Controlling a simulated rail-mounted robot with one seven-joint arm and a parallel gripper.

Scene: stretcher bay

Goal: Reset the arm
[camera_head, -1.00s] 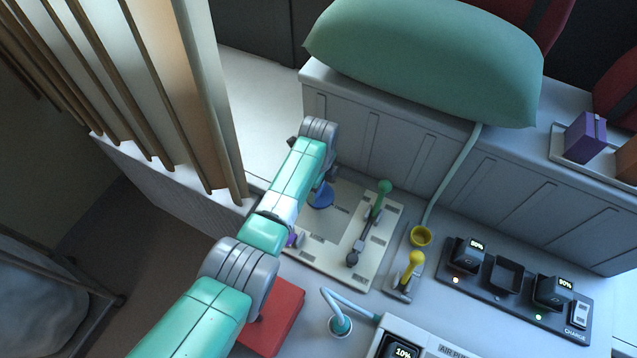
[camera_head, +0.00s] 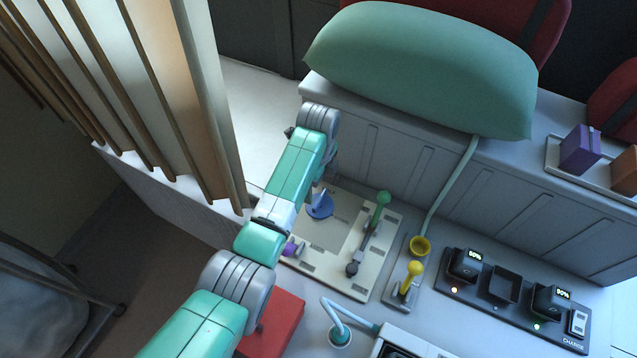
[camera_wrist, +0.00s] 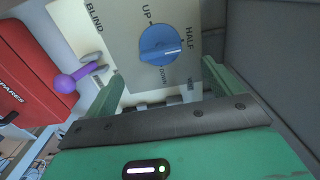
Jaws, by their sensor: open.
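My arm (camera_head: 290,185) reaches over the bench in the head view. My gripper (camera_wrist: 162,82) is open and empty in the wrist view, its green fingers apart at the left and right. Beyond them is a blue dial (camera_wrist: 166,44) on a cream panel (camera_wrist: 118,42) marked BLIND, UP, HALF and DOWN. A pale mark shows on the dial's right part; its exact setting is hard to tell. In the head view the blue dial (camera_head: 320,206) sits just below my wrist, apart from it as far as I can see. The fingertips are mostly hidden there.
A purple-knobbed lever (camera_wrist: 70,82) stands left of the dial, near a red case (camera_wrist: 30,65). A green-topped lever (camera_head: 382,198), a yellow-topped lever (camera_head: 413,268) and a charging dock (camera_head: 500,300) lie to the right. A large green cushion (camera_head: 420,65) is behind, slatted blinds (camera_head: 170,100) left.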

